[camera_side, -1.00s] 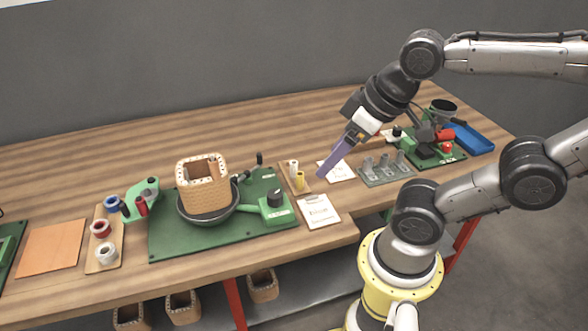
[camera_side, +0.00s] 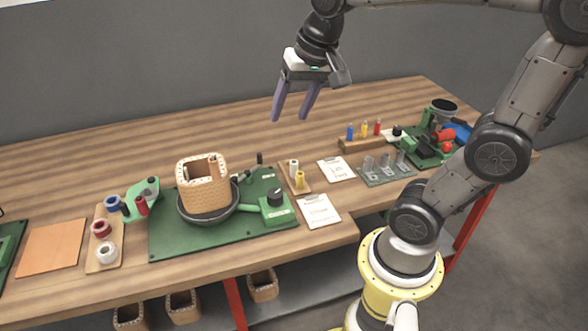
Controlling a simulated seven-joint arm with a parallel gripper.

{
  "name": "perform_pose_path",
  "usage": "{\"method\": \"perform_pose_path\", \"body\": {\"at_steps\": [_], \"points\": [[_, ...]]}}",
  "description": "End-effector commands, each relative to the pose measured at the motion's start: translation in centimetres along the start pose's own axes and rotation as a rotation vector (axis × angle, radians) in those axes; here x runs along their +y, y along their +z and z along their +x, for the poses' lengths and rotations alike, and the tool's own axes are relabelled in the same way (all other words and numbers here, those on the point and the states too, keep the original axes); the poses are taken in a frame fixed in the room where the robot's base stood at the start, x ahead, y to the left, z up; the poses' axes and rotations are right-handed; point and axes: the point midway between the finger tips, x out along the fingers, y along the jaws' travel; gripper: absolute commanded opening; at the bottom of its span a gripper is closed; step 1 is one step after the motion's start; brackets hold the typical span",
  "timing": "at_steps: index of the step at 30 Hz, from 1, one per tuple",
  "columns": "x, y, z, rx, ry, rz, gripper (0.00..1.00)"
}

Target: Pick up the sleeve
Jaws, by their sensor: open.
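I cannot tell for certain which thing is the sleeve. A white cylinder (camera_side: 294,168) and a yellow cylinder (camera_side: 299,180) stand upright on a small wooden board in the middle of the table. Blue (camera_side: 350,132), yellow (camera_side: 364,129) and red (camera_side: 377,127) small upright pieces stand in a wooden rack (camera_side: 362,144) farther back on the right. My gripper (camera_side: 289,119) is open and empty, with its purple fingers pointing down. It is high above the back of the table, apart from everything.
Spools stand on a board (camera_side: 105,263) at the left. Two clipboards (camera_side: 318,211) (camera_side: 337,170) and a grey bracket holder (camera_side: 373,178) lie nearby. The back left tabletop is clear.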

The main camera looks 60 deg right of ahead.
Motion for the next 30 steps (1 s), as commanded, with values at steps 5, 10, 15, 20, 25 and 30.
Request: {"method": "perform_pose_path", "body": {"at_steps": [5, 10, 15, 20, 25, 30], "points": [[1.7, -6.2, 5.0, -0.089, 0.109, 0.252, 0.61], [5.2, -9.8, 10.2, -0.170, 0.194, 0.410, 0.61], [8.3, -10.5, 13.7, -0.236, 0.245, 0.483, 0.61], [9.7, -10.2, 15.0, -0.257, 0.261, 0.512, 0.61], [10.1, -9.2, 17.5, -0.260, 0.262, 0.510, 0.61], [10.6, -8.2, 20.4, -0.259, 0.262, 0.509, 0.61]]}}
